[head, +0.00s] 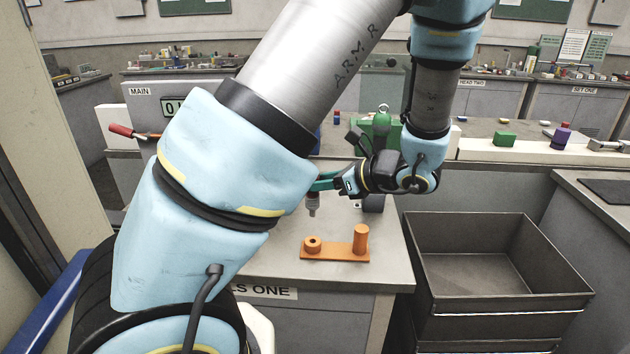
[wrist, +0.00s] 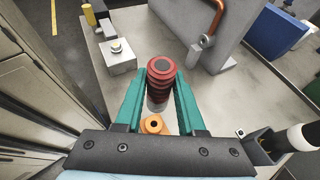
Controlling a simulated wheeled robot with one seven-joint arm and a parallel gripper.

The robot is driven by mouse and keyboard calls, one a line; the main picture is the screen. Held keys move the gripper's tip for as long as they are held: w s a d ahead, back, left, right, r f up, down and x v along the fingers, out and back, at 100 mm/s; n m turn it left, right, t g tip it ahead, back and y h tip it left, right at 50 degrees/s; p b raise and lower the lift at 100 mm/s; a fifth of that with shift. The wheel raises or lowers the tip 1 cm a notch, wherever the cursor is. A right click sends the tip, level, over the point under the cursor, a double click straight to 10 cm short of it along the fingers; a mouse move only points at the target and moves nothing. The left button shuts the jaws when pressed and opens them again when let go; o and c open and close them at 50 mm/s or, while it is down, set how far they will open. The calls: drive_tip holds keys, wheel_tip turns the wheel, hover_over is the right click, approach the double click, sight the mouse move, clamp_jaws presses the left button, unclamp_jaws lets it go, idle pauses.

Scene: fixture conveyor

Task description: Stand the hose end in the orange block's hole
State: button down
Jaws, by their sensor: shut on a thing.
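The orange block (head: 335,254) lies on the grey bench top, with a short holed boss at its left end and a taller post at its right. Its hole shows as a dark spot in the wrist view (wrist: 153,124). My gripper (head: 322,183) is shut on the hose end, its teal fingers either side of it. The hose end has a red and dark ribbed top (wrist: 161,72) and a grey lower part (head: 313,203). It hangs about upright, tip down, above the holed boss, with a visible gap. My arm hides its upper part in the head view.
A deep grey bin (head: 497,268) stands right of the bench. A green object (head: 382,130) stands behind my gripper. The wrist view shows a metal block with a knob (wrist: 117,57) and a copper pipe (wrist: 214,20) on a grey housing. The bench around the orange block is clear.

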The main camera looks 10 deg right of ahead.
sight(315, 210)
drive_tip(key=shift+f+b, duration=2.05)
drive_tip(key=shift+f, duration=1.45)
drive_tip(key=shift+f, duration=0.1)
drive_tip(key=shift+f+b, duration=0.8)
drive_tip(key=shift+f, duration=0.3)
drive_tip(key=shift+f+b, duration=0.3)
drive_tip(key=shift+f, duration=0.2)
drive_tip(key=shift+c, duration=2.2)
unclamp_jaws()
drive_tip(key=shift+d, duration=0.15)
